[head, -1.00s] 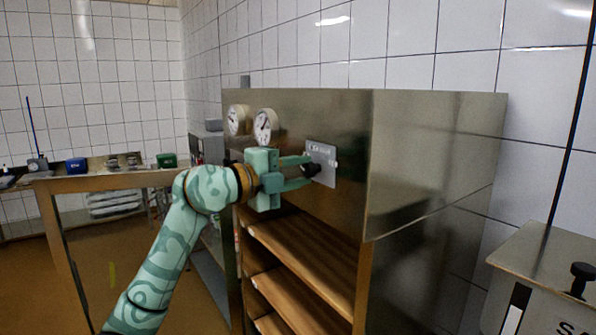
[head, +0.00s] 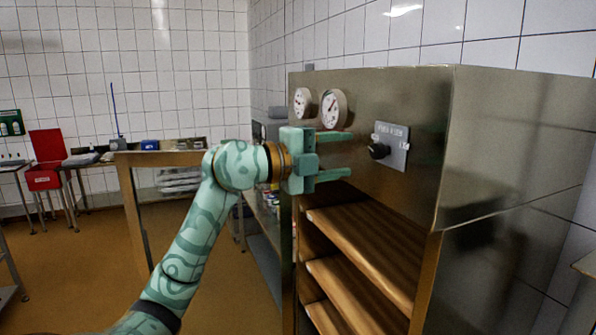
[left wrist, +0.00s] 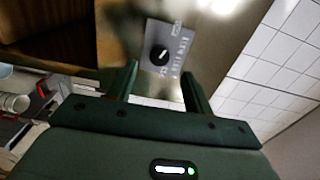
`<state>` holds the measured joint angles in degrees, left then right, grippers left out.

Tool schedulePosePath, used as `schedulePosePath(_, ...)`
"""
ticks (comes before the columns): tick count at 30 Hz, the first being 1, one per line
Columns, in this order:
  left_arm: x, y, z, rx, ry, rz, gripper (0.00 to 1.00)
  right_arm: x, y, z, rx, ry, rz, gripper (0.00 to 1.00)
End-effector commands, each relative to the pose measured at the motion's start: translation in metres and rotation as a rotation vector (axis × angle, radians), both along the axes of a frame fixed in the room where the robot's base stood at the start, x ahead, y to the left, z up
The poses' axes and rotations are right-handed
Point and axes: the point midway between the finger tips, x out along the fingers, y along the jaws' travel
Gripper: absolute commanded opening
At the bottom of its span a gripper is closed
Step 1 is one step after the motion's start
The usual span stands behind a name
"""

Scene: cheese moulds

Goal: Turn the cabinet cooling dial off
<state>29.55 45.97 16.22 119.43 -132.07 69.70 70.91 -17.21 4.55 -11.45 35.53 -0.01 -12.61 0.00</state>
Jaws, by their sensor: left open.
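The cooling dial (head: 379,151) is a black knob on a grey label plate (head: 396,146), fixed to the front of the steel cabinet (head: 420,105). In the left wrist view the knob (left wrist: 160,55) shows a pale pointer line and lies ahead of the fingertips, roughly between them. My left gripper (head: 350,155) is open and empty. Its fingers point at the dial, with a gap between the tips and the knob. The lettering on the plate is too small to read surely. My right gripper is not in view.
Two round gauges (head: 334,108) sit on the cabinet front left of the dial, close to the upper finger. Wooden shelves (head: 365,245) lie below. A table (head: 165,158) with small items and a red chair-like object (head: 45,160) stand farther left.

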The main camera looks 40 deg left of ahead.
Motion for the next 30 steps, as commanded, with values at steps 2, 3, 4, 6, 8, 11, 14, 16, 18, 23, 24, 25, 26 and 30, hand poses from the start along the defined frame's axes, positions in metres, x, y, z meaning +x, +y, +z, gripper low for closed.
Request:
schedulePosePath(2, -0.02, 0.009, -0.007, 0.005, 0.0, 0.003, 0.51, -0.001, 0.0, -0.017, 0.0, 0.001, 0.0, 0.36)
schedulePosePath(3, -0.03, 0.014, -0.007, 0.004, -0.001, 0.004, 0.51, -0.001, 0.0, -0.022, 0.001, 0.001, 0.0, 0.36)
schedulePosePath(4, -0.037, 0.016, -0.007, 0.004, 0.001, 0.003, 0.51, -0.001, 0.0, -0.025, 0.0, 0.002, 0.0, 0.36)
schedulePosePath(6, -0.053, 0.023, -0.007, 0.003, 0.001, 0.003, 0.51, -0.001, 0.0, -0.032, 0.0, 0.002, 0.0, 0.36)
schedulePosePath(8, -0.064, 0.028, -0.006, 0.001, 0.001, 0.003, 0.51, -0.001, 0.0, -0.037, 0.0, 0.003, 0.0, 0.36)
schedulePosePath(11, -0.079, 0.034, -0.004, 0.0, 0.0, 0.002, 0.51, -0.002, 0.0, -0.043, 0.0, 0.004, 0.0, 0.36)
schedulePosePath(14, -0.088, 0.037, -0.003, -0.001, 0.001, 0.001, 0.51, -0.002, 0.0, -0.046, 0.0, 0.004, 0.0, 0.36)
schedulePosePath(16, -0.091, 0.038, -0.002, 0.0, 0.001, 0.001, 0.51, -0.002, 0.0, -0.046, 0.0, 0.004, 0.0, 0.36)
schedulePosePath(18, -0.092, 0.039, -0.001, 0.0, 0.0, 0.0, 0.51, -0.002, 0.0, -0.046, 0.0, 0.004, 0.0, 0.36)
schedulePosePath(23, -0.092, 0.039, 0.0, 0.0, 0.0, 0.0, 0.51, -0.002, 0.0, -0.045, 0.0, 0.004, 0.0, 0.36)
schedulePosePath(24, -0.092, 0.039, 0.0, 0.0, 0.0, 0.0, 0.51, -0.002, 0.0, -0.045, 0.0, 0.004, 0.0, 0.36)
schedulePosePath(25, -0.092, 0.039, 0.0, 0.0, 0.0, 0.0, 0.51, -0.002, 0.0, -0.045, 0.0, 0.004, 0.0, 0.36)
schedulePosePath(26, -0.092, 0.039, 0.0, 0.0, 0.0, 0.0, 0.51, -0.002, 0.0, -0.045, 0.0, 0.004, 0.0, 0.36)
schedulePosePath(30, -0.092, 0.039, 0.0, -0.001, -0.001, 0.0, 0.51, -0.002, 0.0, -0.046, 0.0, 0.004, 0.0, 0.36)
